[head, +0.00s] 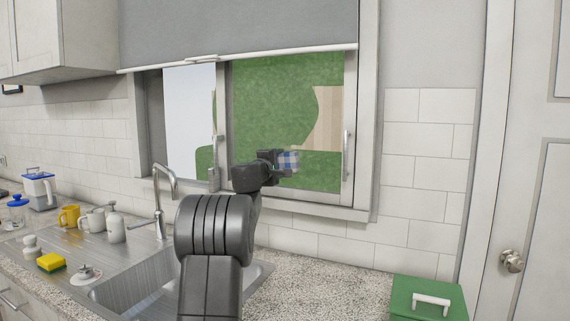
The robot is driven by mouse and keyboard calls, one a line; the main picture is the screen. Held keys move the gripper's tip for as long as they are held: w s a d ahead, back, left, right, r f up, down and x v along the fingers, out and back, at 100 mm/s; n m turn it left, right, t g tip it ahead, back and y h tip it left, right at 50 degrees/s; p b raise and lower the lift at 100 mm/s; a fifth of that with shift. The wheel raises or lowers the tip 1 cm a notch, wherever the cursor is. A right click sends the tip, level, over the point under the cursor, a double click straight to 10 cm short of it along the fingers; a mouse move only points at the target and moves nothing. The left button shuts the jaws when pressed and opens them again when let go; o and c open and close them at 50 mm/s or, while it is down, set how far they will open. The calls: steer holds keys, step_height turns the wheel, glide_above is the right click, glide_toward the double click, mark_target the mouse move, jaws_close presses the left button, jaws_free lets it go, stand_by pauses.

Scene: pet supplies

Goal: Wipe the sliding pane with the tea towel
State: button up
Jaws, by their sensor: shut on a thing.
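The window's sliding pane (275,95) is the right-hand pane, with a vertical handle on its right frame and green ground seen through it. My gripper (284,163) is in front of the lower part of this pane. It is shut on the blue and white checked tea towel (290,160), of which only a small bunched piece shows. The towel overlaps the pane in the picture; I cannot tell whether it touches the glass. My arm hides part of the sill and the sink.
A tall tap (158,195) rises behind the steel sink (130,290), left of my arm. Mugs, a yellow sponge (51,262) and jars stand on the left. A green box (428,298) sits at the right. A grey blind (240,30) covers the window top. The counter between sink and box is clear.

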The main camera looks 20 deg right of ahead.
mark_target(313, 158)
steer(key=shift+w+a, duration=0.55)
steer(key=shift+w, duration=0.05)
steer(key=shift+r+p, duration=0.9)
steer(key=shift+r, duration=0.15)
steer(key=shift+s+d+f+b, duration=0.2)
steer(key=shift+s+d+b, duration=0.75)
steer(key=shift+s, duration=0.05)
steer(key=shift+s+d+r+b, duration=0.1)
steer(key=shift+s+d+b, duration=0.8)
steer(key=shift+s+d, duration=0.8)
steer(key=shift+s+d+b, duration=0.85)
steer(key=shift+s+d, duration=0.6)
steer(key=shift+s, duration=0.4)
steer(key=shift+w+a+p, duration=0.35)
steer(key=shift+w+a, duration=1.7)
steer(key=shift+w, duration=0.25)
steer(key=shift+w+a+p, duration=0.35)
steer(key=shift+w+a, duration=1.7)
steer(key=shift+w, duration=0.2)
